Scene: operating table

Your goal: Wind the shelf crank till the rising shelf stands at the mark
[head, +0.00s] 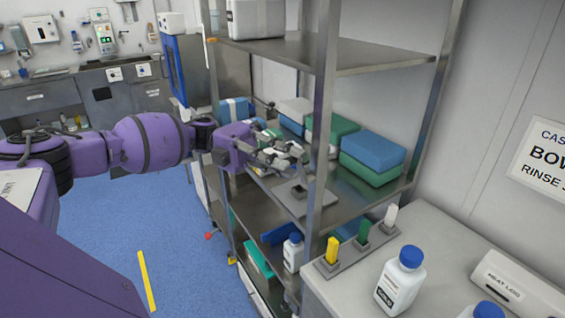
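My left gripper (284,154) reaches in from the left at the metal shelf rack, at the height of its middle shelf. Its grey fingers are close to the front post and to a small grey plate with a raised block (298,191). I cannot tell whether they hold anything or how far apart they are. The crank cannot be made out; the gripper may hide it. The rack's upper shelf (385,55) and middle shelf (345,190) show, but I cannot tell which shelf rises. No height mark is clearly identifiable. My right gripper is not in view.
Blue and green packs (372,152) lie on the middle shelf. A white bottle (292,253) stands lower in the rack. A counter at front right holds a strip with yellow, green and white pegs (363,232) and a blue-capped bottle (400,281). Blue floor (130,215) is open at left.

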